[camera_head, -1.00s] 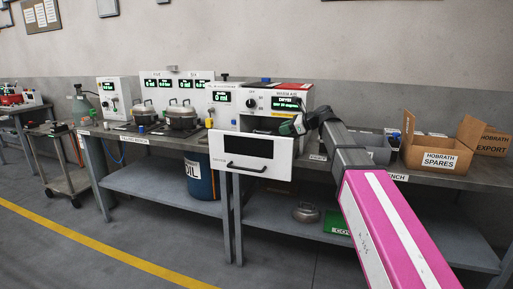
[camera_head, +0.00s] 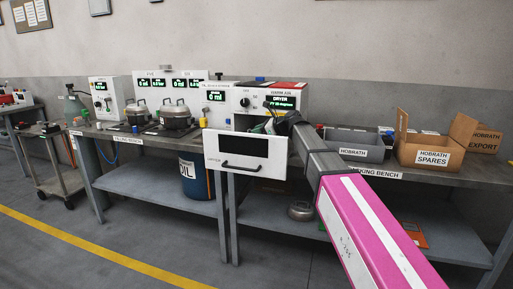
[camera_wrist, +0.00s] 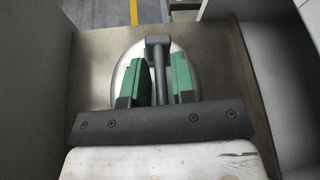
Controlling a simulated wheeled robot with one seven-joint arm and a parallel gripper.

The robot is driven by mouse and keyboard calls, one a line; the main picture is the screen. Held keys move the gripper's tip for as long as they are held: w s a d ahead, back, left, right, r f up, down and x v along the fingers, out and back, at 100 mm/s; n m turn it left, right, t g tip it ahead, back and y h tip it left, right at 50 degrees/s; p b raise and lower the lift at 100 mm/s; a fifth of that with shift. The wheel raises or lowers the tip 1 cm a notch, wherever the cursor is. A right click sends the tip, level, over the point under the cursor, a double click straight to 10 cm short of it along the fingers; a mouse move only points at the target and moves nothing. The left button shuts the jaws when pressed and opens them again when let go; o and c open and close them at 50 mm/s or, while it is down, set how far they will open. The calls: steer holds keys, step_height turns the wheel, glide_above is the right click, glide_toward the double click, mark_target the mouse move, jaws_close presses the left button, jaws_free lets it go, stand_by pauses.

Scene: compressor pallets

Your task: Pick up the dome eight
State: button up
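A round, silvery dome (camera_wrist: 128,52) with a dark grey handle (camera_wrist: 158,66) lies below my gripper in the wrist view. No number shows on it, so I cannot tell whether it is dome eight. My gripper (camera_wrist: 159,62) has green fingers standing on either side of the handle, with narrow gaps, so it looks open. The fingers hide part of the dome. In the head view my gripper (camera_head: 272,126) is at the opened front of the warm air dryer (camera_head: 252,98). The dome there is hidden by the white dryer door (camera_head: 212,144).
The dryer walls are close on both sides in the wrist view. Two lidded pots (camera_head: 176,114) stand on the bench at left. Another round metal part (camera_head: 301,210) lies on the lower shelf. A grey bin (camera_head: 352,138) and an open spares carton (camera_head: 428,150) stand at right.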

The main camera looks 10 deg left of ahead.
steer(key=shift+w+a+f, duration=0.1)
steer(key=shift+a+f, duration=0.1)
steer(key=shift+a, duration=0.15)
jaws_close()
stand_by(1.2)
